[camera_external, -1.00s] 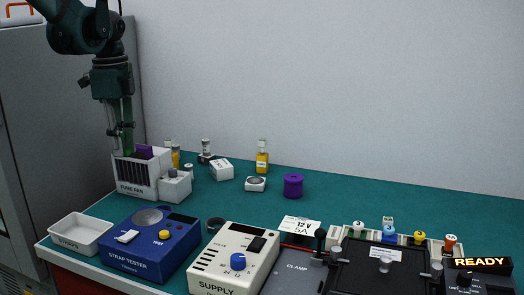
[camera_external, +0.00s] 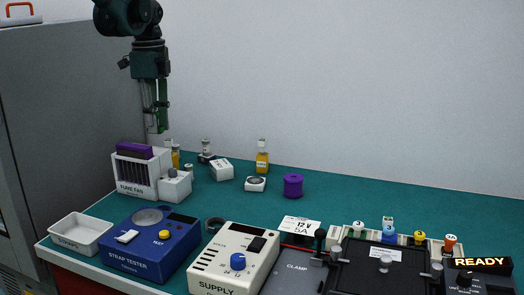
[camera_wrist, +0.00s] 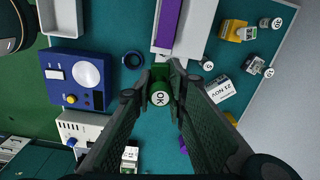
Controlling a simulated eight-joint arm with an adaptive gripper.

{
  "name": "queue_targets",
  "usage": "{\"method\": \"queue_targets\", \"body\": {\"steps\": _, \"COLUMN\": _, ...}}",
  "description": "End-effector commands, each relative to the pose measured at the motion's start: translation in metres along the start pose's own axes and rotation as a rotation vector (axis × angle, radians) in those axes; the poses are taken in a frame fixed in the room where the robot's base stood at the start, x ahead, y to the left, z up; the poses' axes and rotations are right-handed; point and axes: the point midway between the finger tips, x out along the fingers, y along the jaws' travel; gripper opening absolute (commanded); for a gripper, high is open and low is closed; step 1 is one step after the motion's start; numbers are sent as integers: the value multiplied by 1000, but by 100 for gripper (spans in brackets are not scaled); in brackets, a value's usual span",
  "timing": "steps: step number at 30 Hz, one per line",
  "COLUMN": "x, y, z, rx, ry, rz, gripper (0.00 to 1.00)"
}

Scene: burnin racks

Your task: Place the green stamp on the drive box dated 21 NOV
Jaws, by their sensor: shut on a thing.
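My gripper (camera_wrist: 160,84) is shut on the green stamp (camera_wrist: 160,98), whose round end reads OK in the wrist view. In the external view my gripper (camera_external: 156,128) hangs at the back left, at or behind the fume fan; the stamp cannot be made out there. A white drive box (camera_wrist: 222,89) marked 21 NOV lies to the right of my gripper in the wrist view.
The white fume fan (camera_external: 133,176) with a purple top piece stands close to my gripper. The strap tester (camera_external: 150,243) and supply (camera_external: 236,259) fill the front. Mid-table is clear.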

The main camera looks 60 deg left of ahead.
Motion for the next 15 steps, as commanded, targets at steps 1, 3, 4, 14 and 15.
{"method": "queue_targets", "body": {"steps": 1, "x": -2, "y": -11, "z": -5, "rx": 7, "ry": 0, "rz": 0, "gripper": 4}}
{"method": "queue_targets", "body": {"steps": 3, "x": -3, "y": -24, "z": -12, "rx": 16, "ry": 0, "rz": 0, "gripper": 4}}
{"method": "queue_targets", "body": {"steps": 4, "x": -3, "y": -30, "z": -14, "rx": 19, "ry": 0, "rz": -1, "gripper": 4}}
{"method": "queue_targets", "body": {"steps": 14, "x": -2, "y": -88, "z": -45, "rx": 59, "ry": 0, "rz": -2, "gripper": 4}}
{"method": "queue_targets", "body": {"steps": 15, "x": -1, "y": -95, "z": -49, "rx": 64, "ry": 0, "rz": -2, "gripper": 4}}
